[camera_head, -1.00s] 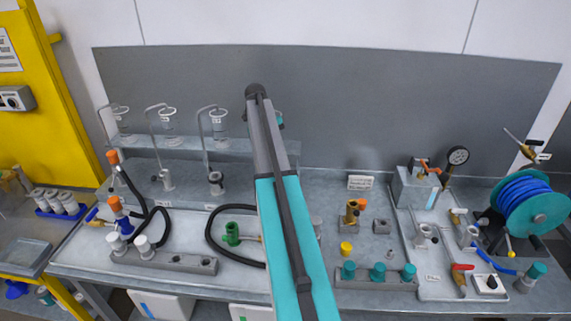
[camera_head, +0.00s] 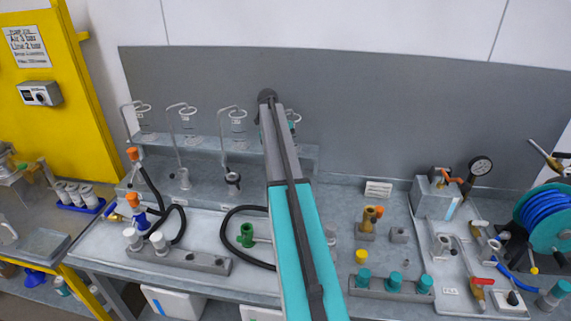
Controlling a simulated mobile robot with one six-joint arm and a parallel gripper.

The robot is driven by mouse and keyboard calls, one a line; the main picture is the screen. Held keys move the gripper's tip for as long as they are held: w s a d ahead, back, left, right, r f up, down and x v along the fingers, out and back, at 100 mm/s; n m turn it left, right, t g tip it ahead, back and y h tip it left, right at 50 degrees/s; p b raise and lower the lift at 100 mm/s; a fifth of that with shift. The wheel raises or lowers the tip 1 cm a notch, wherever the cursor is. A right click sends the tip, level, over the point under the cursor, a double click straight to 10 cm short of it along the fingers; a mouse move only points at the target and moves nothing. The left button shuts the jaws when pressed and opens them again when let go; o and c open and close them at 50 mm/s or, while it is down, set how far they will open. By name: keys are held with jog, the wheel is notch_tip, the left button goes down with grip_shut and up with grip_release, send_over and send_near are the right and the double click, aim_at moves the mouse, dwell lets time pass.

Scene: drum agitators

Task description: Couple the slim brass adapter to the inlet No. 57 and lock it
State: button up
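My arm (camera_head: 292,215) reaches up across the middle of the head view. My gripper cannot be made out; the arm's far end (camera_head: 267,97) hides what lies behind it, and only a small teal piece shows at its right. A brass fitting with an orange part (camera_head: 369,218) stands in a grey block right of the arm. Another brass piece (camera_head: 115,218) lies at the left end of the bench. I cannot tell which brass piece is the slim adapter. No label reading 57 is legible, so the inlet cannot be picked out.
A black hose and green fitting (camera_head: 246,235) lie left of the arm. Teal caps (camera_head: 394,282) sit in a front block. A gauge (camera_head: 480,166) and blue hose reel (camera_head: 547,212) are at the right.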

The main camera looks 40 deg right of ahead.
jog(key=shift+f+b, duration=1.1)
jog(key=shift+f, duration=1)
dwell(2.1)
jog(key=o, duration=1.3)
jog(key=shift+o, duration=0.4)
